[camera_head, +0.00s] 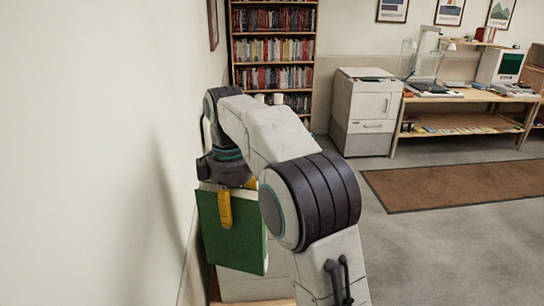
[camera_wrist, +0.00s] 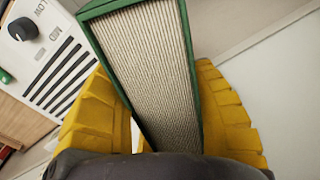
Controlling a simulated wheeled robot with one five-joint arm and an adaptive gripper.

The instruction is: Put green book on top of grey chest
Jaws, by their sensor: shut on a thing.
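The green book (camera_head: 232,232) is held upright in my gripper (camera_head: 237,197), close to the left wall. One yellow finger lies over its green cover, and the other shows just behind its top edge. In the wrist view the pale page edges of the book (camera_wrist: 155,70) stand between the two yellow fingers of my gripper (camera_wrist: 165,110). I cannot identify a grey chest for certain. A pale grey box-like thing (camera_head: 250,287) shows partly below and behind the book, and my arm hides some of it.
The wrist view shows a white panel (camera_wrist: 45,45) with a knob, slots and LOW and MED labels beside the book. A bookcase (camera_head: 272,50), a light grey cabinet (camera_head: 365,112) and a wooden desk (camera_head: 450,97) stand at the back. Grey floor (camera_head: 430,250) is free at right, around a brown rug (camera_head: 455,188).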

